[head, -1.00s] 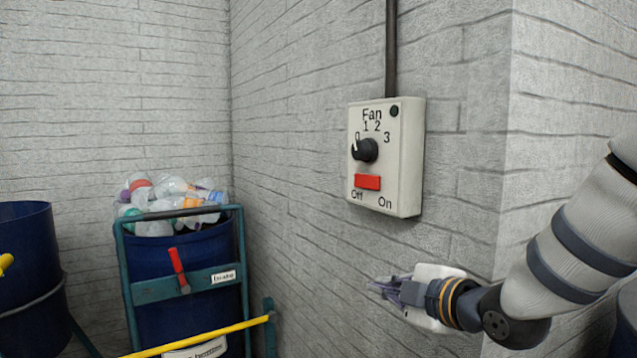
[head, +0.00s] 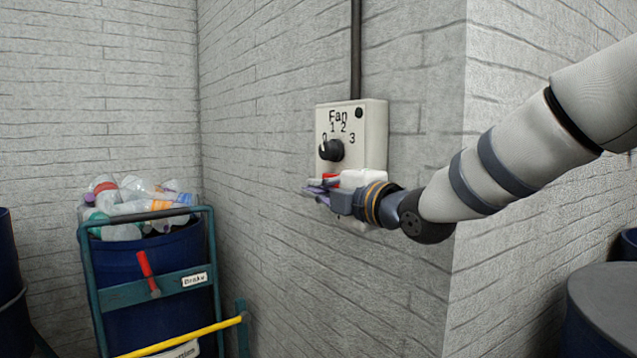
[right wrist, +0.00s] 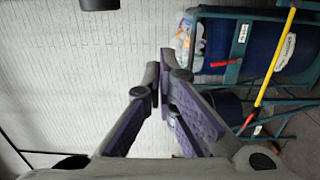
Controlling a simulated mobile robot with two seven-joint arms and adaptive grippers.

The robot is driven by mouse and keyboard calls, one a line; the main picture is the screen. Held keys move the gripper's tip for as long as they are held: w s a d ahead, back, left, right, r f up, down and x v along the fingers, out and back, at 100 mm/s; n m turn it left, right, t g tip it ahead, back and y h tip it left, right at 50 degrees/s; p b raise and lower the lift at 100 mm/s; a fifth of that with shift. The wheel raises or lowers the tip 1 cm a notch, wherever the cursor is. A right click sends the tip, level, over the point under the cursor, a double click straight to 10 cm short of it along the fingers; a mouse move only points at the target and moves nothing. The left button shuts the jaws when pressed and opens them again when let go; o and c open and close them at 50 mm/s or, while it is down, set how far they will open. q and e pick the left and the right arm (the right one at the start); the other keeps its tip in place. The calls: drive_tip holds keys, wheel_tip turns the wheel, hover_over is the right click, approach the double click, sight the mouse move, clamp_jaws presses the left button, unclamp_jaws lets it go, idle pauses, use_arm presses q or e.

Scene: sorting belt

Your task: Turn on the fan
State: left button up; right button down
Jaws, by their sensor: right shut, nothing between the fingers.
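The fan control box (head: 376,135) is a pale box on the brick wall, marked Fan with a scale from 0 to 3. Its black knob (head: 331,150) has its white mark near 0. The red switch (head: 330,177) under the knob shows only in part, behind my right gripper (head: 312,188). That gripper is shut and empty in front of the box's lower part; I cannot tell whether it touches the box. The Off and On labels are hidden. In the right wrist view the purple-padded fingers (right wrist: 160,76) meet at their tips. My left gripper is not in view.
A blue bin of plastic bottles (head: 140,205) stands in a teal frame (head: 105,300) with a red-handled lever (head: 147,268) and a yellow bar (head: 185,338). A grey-lidded drum (head: 610,295) is at the lower right. The wall corner lies right of the box.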

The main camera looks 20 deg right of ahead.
drive_tip(key=w+d, duration=0.2)
drive_tip(key=w, duration=0.4)
drive_tip(key=shift+w, duration=0.35)
